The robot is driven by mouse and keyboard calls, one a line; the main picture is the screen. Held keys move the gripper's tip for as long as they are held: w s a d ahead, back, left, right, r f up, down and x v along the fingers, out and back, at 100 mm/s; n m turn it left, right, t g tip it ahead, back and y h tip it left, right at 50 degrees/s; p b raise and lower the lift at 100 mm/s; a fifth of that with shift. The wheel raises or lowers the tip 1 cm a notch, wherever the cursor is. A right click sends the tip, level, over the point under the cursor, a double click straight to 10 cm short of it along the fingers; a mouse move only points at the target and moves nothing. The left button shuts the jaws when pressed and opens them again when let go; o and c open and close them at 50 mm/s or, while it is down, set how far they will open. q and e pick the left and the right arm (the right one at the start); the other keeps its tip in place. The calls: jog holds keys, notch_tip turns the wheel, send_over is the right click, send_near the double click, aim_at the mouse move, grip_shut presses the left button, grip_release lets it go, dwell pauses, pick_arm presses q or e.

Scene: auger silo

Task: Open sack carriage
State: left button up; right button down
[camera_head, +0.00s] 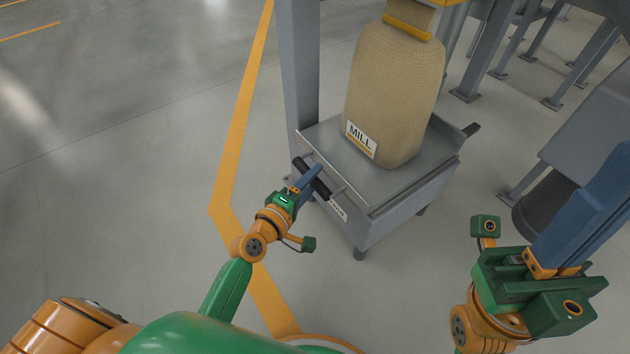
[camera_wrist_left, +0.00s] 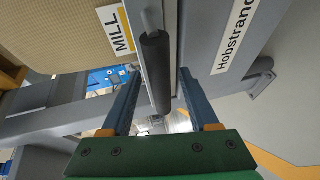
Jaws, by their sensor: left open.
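The sack carriage (camera_head: 387,215) is a grey metal box-like tray with a label on its front face. A black bar handle (camera_head: 321,188) stands out from that front face. A tan woven sack (camera_head: 395,90) marked MILL stands upright on the carriage. My left gripper (camera_head: 312,174) is at the handle with its blue fingers open. In the left wrist view the black handle (camera_wrist_left: 155,75) shows between the two spread fingers; I cannot tell whether they touch it. My right gripper (camera_head: 598,205) is at the right, away from the carriage, its finger gap not clear.
A grey post (camera_head: 299,70) rises just behind the carriage's left side. Grey machine legs (camera_head: 487,50) stand behind, and a dark grey bin-like thing (camera_head: 545,210) is at the right. The floor left of the orange line (camera_head: 240,130) is clear.

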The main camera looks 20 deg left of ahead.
pick_arm(q)
jog(key=shift+w+d+f, duration=0.1)
jog(key=shift+w+f, duration=0.05)
jog(key=shift+w, duration=0.3)
grip_shut()
dwell(1.1)
